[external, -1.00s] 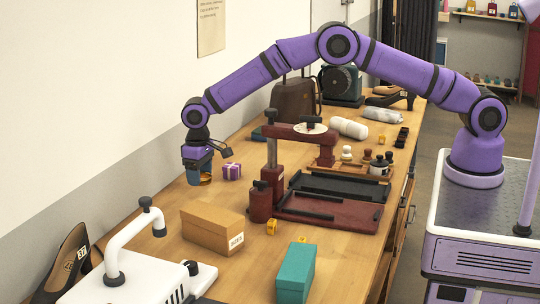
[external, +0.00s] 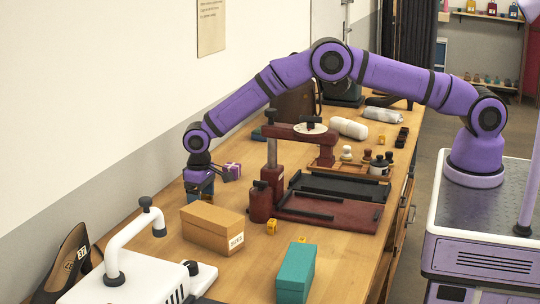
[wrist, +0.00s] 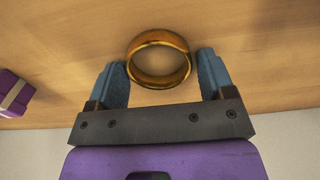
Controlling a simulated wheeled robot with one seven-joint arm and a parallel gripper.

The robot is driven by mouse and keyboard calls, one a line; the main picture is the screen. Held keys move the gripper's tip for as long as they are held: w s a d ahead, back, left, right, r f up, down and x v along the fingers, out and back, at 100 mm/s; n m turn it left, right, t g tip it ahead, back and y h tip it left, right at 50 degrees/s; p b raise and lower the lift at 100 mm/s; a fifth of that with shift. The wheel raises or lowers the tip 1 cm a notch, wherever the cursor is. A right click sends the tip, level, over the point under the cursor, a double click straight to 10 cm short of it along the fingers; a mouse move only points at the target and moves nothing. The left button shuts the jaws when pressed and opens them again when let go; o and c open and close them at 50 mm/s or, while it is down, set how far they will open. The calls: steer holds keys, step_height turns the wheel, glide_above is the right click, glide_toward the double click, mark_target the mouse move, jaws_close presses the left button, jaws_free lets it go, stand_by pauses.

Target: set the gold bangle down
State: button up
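The gold bangle (wrist: 159,83) shows in the wrist view between the two blue fingers of my gripper (wrist: 159,62). Bare wood shows through its ring. A narrow gap shows between the bangle and the right finger; the left finger is very close to it. The fingers look open around it. In the external view my gripper (external: 199,193) is low, at the table surface on the far left side, behind the tan box. The bangle is hardly visible there, hidden by the fingers.
A tan box (external: 208,232) stands just in front of my gripper. A purple gift box (external: 233,169) is close behind it, also in the wrist view (wrist: 12,92). A dark red press (external: 273,175) stands to the right. The wall is close on the left.

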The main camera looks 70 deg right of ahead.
steer(key=shift+o, duration=0.8)
steer(key=s+d+r, duration=0.2)
steer(key=d+r, duration=0.1)
steer(key=r, duration=0.7)
steer(key=s+d+r+t, duration=0.1)
steer(key=s+d+r, duration=0.1)
steer(key=r, duration=0.8)
steer(key=s+d+r, duration=0.3)
steer(key=r, duration=0.8)
steer(key=s+d+r+t, duration=0.2)
steer(key=s+d+r, duration=0.7)
steer(key=s+r, duration=0.45)
steer(key=s+d+r+t, duration=0.1)
steer(key=s+d+r, duration=0.15)
steer(key=s, duration=0.65)
steer(key=s+d+r, duration=0.1)
steer(key=s+d, duration=0.3)
steer(key=s, duration=0.6)
steer(key=s+d+f, duration=0.1)
steer(key=s+f, duration=0.1)
steer(key=s, duration=0.6)
steer(key=s+d+f+t, duration=0.1)
steer(key=s+d+f, duration=0.1)
steer(key=s, duration=0.6)
steer(key=shift+s+d+f, duration=0.15)
steer(key=shift+d+f, duration=0.05)
steer(key=shift+f, duration=0.3)
